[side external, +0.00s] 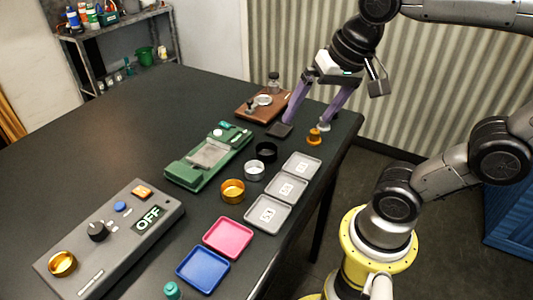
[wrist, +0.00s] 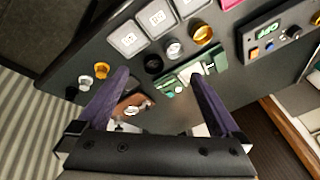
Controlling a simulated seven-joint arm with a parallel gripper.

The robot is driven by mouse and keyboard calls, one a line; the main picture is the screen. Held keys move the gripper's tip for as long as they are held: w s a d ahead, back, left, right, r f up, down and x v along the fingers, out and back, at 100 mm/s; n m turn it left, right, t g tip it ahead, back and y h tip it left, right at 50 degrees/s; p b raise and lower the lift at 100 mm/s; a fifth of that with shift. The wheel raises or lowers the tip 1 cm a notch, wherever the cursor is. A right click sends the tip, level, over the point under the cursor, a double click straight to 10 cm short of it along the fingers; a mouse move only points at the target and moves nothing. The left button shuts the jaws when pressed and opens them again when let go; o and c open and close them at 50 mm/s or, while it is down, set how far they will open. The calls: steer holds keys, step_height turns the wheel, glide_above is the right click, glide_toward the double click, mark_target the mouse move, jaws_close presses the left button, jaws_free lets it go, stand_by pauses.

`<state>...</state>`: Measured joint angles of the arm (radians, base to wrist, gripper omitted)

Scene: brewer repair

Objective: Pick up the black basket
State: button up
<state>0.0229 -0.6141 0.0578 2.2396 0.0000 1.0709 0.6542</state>
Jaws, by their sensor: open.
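The black basket (side external: 266,151) is a small dark round ring standing on the dark table, just behind the silver ring. In the wrist view the black basket (wrist: 153,63) shows near the middle, between the tips of my gripper's fingers but beyond them. My gripper (side external: 306,122) has two long purple fingers, spread wide apart. It is open and empty above the far right part of the table, to the right of the basket in the side view. The fingers (wrist: 160,76) also frame the wrist view.
A silver ring (side external: 254,170) and gold ring (side external: 232,191) stand close to the basket. The green device (side external: 208,158) lies to its left, grey trays (side external: 287,187) to its right. A brown board (side external: 250,106) and small gold piece (side external: 314,136) are near my fingers.

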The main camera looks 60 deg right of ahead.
steer(key=w+d+m+g, duration=0.3)
steer(key=w+m, duration=0.3)
steer(key=w, duration=0.3)
steer(key=m+g, duration=0.1)
steer(key=m, duration=0.1)
glide_above(267, 143)
steer(key=a, duration=0.3)
step_height(267, 143, down, 3)
steer(key=f, duration=0.9)
steer(key=s+f, duration=0.1)
steer(key=f, duration=0.4)
steer(key=shift+s+d+f, duration=0.1)
steer(key=shift+d+f, duration=0.1)
steer(key=shift+d, duration=0.2)
steer(key=c, duration=1.4)
steer(key=shift+o, duration=0.2)
steer(key=shift+r, duration=0.15)
